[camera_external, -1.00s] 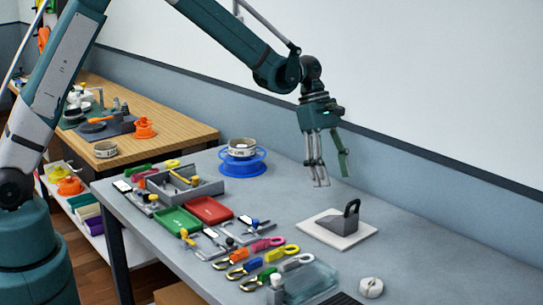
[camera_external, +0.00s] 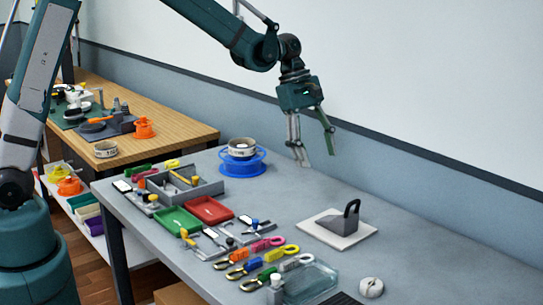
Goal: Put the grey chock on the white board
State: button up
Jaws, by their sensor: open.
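The grey chock (camera_external: 343,218) is a dark grey wedge with a black loop handle at its right end. It rests on the white board (camera_external: 323,231), a thin flat square lying on the grey bench at the right. My gripper (camera_external: 318,160) is open and empty. It hangs in the air above the bench, up and to the left of the chock and apart from it, with its fingers spread and pointing down.
A blue reel (camera_external: 243,163) stands behind a grey divided tray (camera_external: 186,187). Green (camera_external: 178,222) and red (camera_external: 209,210) trays, several coloured clips and a glass dish (camera_external: 310,282) lie along the front. A white round item (camera_external: 371,287) sits front right. The bench's back strip is clear.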

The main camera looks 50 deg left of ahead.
jog(key=s+a+r+m+t+y, duration=0.1)
jog(key=s+a+r+m, duration=0.35)
jog(key=s+r, duration=0.35)
jog(key=s+a+r+m+t+y, duration=0.1)
jog(key=s+a+r+m+t, duration=0.3)
jog(key=s, duration=0.6)
jog(key=s+a+m+y, duration=0.1)
jog(key=s+a+m, duration=0.2)
jog(key=s, duration=0.7)
jog(key=s+a+m+t+y, duration=0.1)
jog(key=s+a+m, duration=0.3)
jog(key=s, duration=0.7)
jog(key=shift+s+a+r, duration=0.15)
jog(key=shift+a+r, duration=0.1)
jog(key=shift+a, duration=0.8)
jog(key=shift+f+m, duration=0.1)
jog(key=shift+m, duration=0.15)
notch_tip(320, 180, down, 5)
jog(key=b, duration=0.5)
